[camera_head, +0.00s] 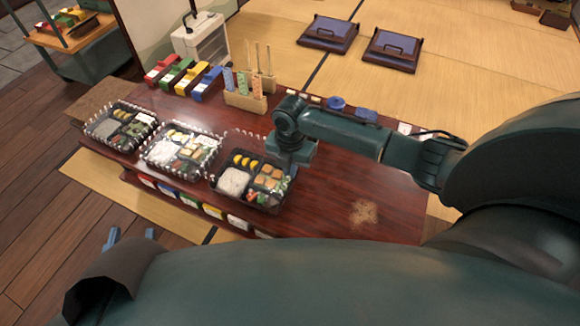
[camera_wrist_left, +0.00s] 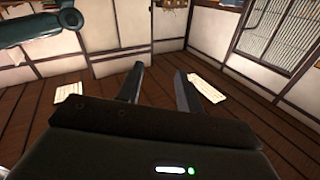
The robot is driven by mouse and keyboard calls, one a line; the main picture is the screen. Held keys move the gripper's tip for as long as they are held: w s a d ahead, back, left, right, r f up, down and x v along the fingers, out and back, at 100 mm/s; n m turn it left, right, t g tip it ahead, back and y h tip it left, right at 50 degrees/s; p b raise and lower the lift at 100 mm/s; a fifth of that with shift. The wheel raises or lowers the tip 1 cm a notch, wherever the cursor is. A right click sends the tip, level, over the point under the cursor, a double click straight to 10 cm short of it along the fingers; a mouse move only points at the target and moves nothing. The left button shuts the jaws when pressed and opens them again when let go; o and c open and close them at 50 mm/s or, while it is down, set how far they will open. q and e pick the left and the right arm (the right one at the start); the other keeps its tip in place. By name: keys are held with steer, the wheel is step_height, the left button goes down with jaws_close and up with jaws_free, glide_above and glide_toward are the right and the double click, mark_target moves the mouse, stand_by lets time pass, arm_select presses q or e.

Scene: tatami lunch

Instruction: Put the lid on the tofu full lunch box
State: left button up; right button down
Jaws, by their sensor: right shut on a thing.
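The nearest black lunch box (camera_head: 262,207) stands rightmost of a row on the table. It holds rice, yellow pieces, orange-brown blocks that look like tofu, and greens. A clear lid (camera_head: 240,141) shows at its back edge, looking tilted; whether it touches the box I cannot tell. My right gripper (camera_head: 287,165) is at the box's back right, shut on the lid, its fingertips mostly hidden. My left gripper (camera_head: 131,236) is open and empty, low in front of the table; its spread fingers also show in the left wrist view (camera_wrist_left: 159,83).
Two more filled lunch boxes, a middle one (camera_head: 180,170) and a left one (camera_head: 100,140), stand in the row with shiny clear rims. Behind are a wooden holder (camera_head: 245,103) and coloured boxes (camera_head: 205,84).

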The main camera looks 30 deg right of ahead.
steer(key=shift+f+b, duration=0.35)
steer(key=shift+f, duration=0.25)
steer(key=shift+f+b, duration=0.85)
steer(key=shift+b, duration=0.25)
steer(key=shift+f, duration=0.1)
arm_select(q)
steer(key=shift+d+t+h, duration=0.55)
steer(key=shift+t+h, duration=0.05)
steer(key=shift+h, duration=0.1)
arm_select(e)
steer(key=shift+f, duration=0.8)
arm_select(q)
steer(key=shift+r, duration=0.25)
arm_select(e)
steer(key=shift+f, duration=0.15)
arm_select(q)
steer(key=shift+f, duration=0.25)
arm_select(e)
steer(key=shift+f, duration=0.6)
arm_select(q)
steer(key=shift+r, duration=0.25)
arm_select(e)
steer(key=shift+f, duration=0.5)
steer(key=c, duration=1.5)
jaws_free()
